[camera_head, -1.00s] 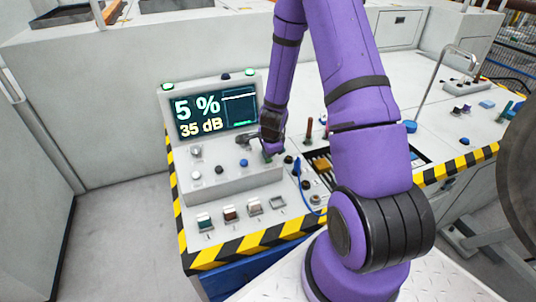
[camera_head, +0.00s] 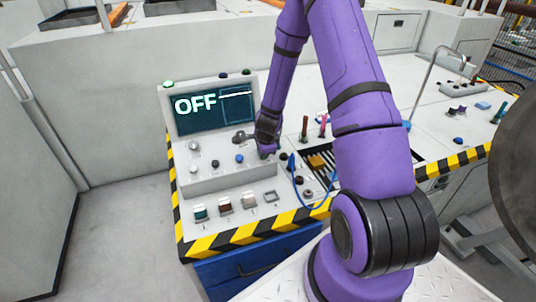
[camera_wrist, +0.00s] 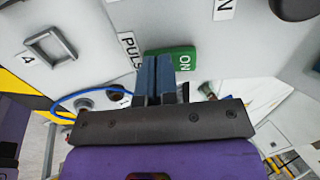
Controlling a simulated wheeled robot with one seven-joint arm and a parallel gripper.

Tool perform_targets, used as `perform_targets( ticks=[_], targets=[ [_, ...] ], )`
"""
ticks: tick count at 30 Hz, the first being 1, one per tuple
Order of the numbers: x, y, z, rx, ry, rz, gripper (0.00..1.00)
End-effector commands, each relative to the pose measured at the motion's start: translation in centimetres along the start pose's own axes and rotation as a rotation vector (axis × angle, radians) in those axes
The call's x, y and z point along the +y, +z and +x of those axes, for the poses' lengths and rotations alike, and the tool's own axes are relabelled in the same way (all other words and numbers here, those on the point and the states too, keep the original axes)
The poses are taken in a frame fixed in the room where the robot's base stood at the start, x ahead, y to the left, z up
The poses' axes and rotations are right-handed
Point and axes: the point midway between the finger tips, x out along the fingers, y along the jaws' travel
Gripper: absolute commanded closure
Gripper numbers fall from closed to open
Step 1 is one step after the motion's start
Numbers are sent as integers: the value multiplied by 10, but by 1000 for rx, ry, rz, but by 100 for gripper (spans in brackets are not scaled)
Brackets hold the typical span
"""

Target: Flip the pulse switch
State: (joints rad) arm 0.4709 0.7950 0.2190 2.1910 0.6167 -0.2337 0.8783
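The pulse switch is a green rocker (camera_wrist: 184,60) marked ON, beside a partly covered label (camera_wrist: 128,46) starting "PUL" in the wrist view. My gripper (camera_wrist: 156,60) has its two blue fingers together with nothing visible between them. Their tips overlap the green rocker's near side; whether they touch it I cannot tell. In the head view my gripper (camera_head: 266,154) is low over the right end of the raised console step and hides the switch. The console display (camera_head: 213,107) reads OFF.
A green lamp (camera_head: 168,84) glows above the display. Knobs and a row of square switches (camera_head: 225,206) lie left and in front. Upright handles (camera_head: 304,127) stand close on the right.

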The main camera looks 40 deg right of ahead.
Motion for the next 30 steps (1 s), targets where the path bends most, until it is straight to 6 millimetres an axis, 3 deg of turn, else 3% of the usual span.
perform_targets(
  ticks=[1,9,30],
  targets=[
    [7,-1,7,-1,10,4,100],
    [6,-1,6,0,11,3,100],
    [-14,-1,3,3,0,1,100]
  ],
)
